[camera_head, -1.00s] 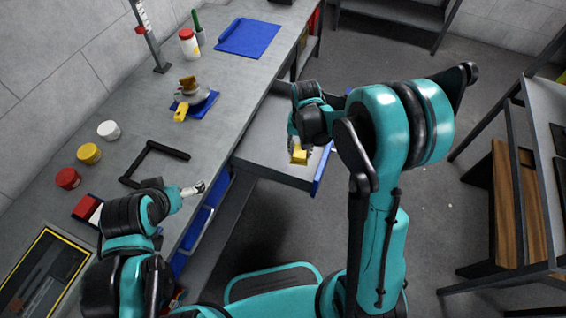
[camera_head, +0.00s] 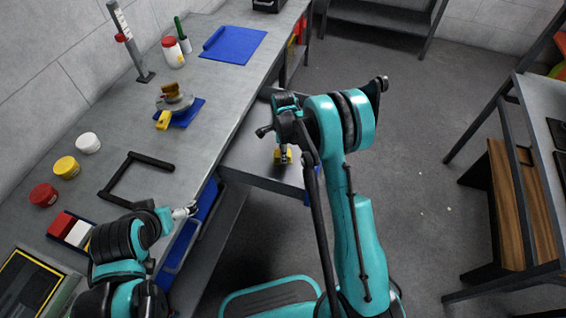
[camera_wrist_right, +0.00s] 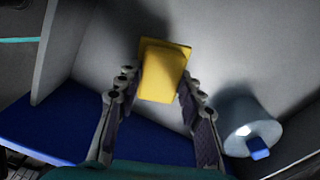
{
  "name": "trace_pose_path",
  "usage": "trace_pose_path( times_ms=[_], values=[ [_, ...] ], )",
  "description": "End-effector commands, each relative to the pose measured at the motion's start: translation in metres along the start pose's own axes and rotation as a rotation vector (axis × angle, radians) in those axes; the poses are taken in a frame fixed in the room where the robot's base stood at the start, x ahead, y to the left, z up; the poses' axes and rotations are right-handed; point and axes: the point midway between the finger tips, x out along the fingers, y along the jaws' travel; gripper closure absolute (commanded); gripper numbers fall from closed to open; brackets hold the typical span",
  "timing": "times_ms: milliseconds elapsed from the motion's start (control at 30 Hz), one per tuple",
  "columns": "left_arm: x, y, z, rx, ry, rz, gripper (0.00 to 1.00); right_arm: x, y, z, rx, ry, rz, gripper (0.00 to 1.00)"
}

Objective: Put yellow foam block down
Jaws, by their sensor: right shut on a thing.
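The yellow foam block (camera_head: 283,157) is in my right gripper (camera_head: 283,150), at an open drawer (camera_head: 255,160) below the worktop. In the right wrist view the block (camera_wrist_right: 163,72) sits between the two fingertips of my right gripper (camera_wrist_right: 158,92), which is shut on it. The grey inside of the drawer (camera_wrist_right: 225,45) is behind the block; I cannot tell whether they touch. My left gripper (camera_head: 187,210) is at the bench's front edge, apart from the block. Its fingers are too small to read.
A blue-grey round object (camera_wrist_right: 250,115) is right of the block in the wrist view. The worktop (camera_head: 130,115) holds a black frame (camera_head: 140,175), several jars, a blue mat (camera_head: 233,44) and a device on a blue pad (camera_head: 187,112).

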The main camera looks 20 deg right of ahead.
Motion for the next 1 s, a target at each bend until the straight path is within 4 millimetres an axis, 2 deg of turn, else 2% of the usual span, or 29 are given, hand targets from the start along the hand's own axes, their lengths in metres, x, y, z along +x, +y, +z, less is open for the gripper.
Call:
trace_pose_path(
  times_ms=[33, 333, 700, 733, 800, 1000],
  values=[
    [0.004, 0.0, 0.003, 0.0, 0.0, 0.0, 0.0, 0.009, 0.0, 0.0, 0.0, 0.0, 0.0, 0.9],
    [0.016, 0.0, 0.012, 0.0, 0.0, 0.0, 0.0, 0.045, 0.0, 0.0, -0.001, 0.0, 0.0, 0.9],
    [0.018, 0.0, 0.013, 0.0, 0.0, 0.0, 0.0, 0.049, 0.0, 0.0, -0.002, 0.0, 0.0, 0.9],
    [0.018, 0.0, 0.013, 0.0, 0.0, 0.0, 0.0, 0.05, 0.0, 0.0, -0.002, 0.0, 0.0, 0.6],
    [0.017, 0.0, 0.012, 0.0, 0.0, 0.0, 0.0, 0.048, 0.0, 0.0, -0.002, 0.0, 0.0, 0.42],
    [0.017, 0.0, 0.012, 0.0, 0.0, 0.0, 0.0, 0.048, 0.0, 0.0, -0.002, 0.0, 0.0, 0.42]
  ],
)
